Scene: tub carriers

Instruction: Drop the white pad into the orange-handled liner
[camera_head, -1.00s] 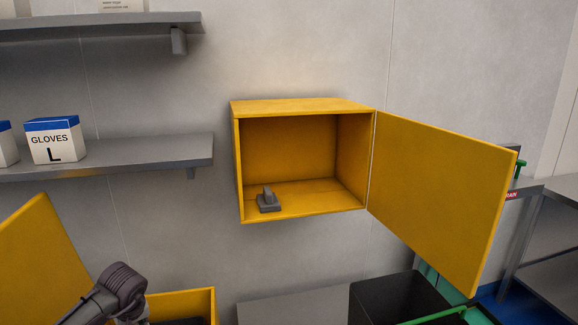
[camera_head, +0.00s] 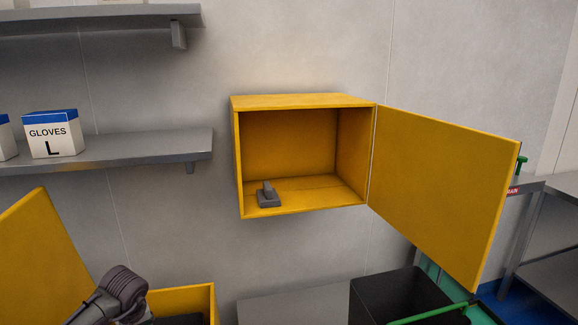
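I see no white pad and no orange-handled liner in the head view. A small grey block with an upright grip (camera_head: 267,196) stands on the floor of the open yellow wall cabinet (camera_head: 239,165), near its front left. A black open bin (camera_head: 379,299) with a green bar (camera_head: 432,313) across it is at the bottom right, cut off by the frame edge. A dark jointed part of my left arm shows at the bottom left; its gripper fingers cannot be made out. My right gripper is out of view.
The cabinet's yellow door (camera_head: 442,195) stands open to the right. A lower yellow box (camera_head: 183,298) with a raised lid (camera_head: 40,255) is at the bottom left. A grey shelf (camera_head: 130,147) holds a glove box (camera_head: 52,134). A grey worktop (camera_head: 295,304) lies below the cabinet.

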